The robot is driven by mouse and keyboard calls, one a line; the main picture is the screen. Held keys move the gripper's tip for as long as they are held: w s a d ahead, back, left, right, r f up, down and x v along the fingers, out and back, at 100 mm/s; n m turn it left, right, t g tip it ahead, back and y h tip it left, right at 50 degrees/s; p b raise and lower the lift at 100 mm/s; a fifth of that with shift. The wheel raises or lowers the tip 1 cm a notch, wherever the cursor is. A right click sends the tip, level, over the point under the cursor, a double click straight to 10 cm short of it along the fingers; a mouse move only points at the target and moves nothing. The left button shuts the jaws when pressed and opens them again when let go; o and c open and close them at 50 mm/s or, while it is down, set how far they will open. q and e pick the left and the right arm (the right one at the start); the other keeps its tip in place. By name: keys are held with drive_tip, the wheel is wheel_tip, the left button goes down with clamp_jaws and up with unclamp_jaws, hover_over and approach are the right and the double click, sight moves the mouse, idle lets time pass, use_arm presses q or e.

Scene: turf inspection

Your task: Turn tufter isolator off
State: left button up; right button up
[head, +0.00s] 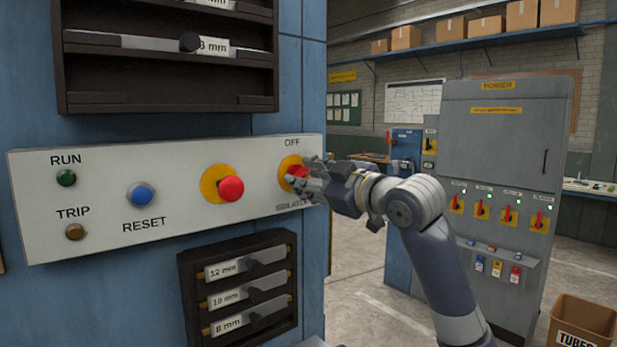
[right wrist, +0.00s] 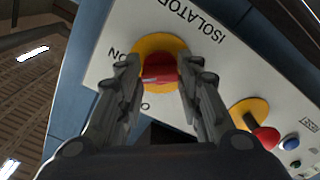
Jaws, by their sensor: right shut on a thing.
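The isolator is a red rotary handle (head: 296,171) on a yellow disc, at the right end of the white control panel (head: 110,215). "OFF" is printed above it and "ISOLATOR", partly covered, below. My right gripper (head: 306,178) reaches it from the right. In the right wrist view the fingers of my right gripper (right wrist: 160,80) stand on both sides of the red handle (right wrist: 160,68) and are shut on it. A pale mark shows on the handle, and "ON" is printed beside the disc. Which position the handle points to is hard to tell. My left gripper is not in view.
A red mushroom button (head: 231,188) on yellow sits left of the isolator, then a blue reset button (head: 141,195). A dark rack (head: 238,286) of labelled gauges projects below the panel. A grey power cabinet (head: 507,150) with several red switches stands behind my arm.

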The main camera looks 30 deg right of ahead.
drive_tip(key=n+p, duration=0.1)
drive_tip(key=n, duration=0.1)
drive_tip(key=shift+r+n, duration=0.1)
drive_tip(key=shift+n, duration=0.3)
drive_tip(key=n+p, duration=0.1)
drive_tip(key=n, duration=0.1)
drive_tip(key=shift+n, duration=0.4)
drive_tip(key=n+p, duration=0.2)
drive_tip(key=n, duration=0.1)
drive_tip(key=shift+n+p, duration=0.85)
drive_tip(key=shift+n, duration=0.25)
drive_tip(key=shift+f, duration=0.25)
drive_tip(key=o, duration=1.1)
drive_tip(key=shift+c, duration=0.2)
drive_tip(key=shift+r, duration=0.15)
drive_tip(key=shift+s, duration=0.15)
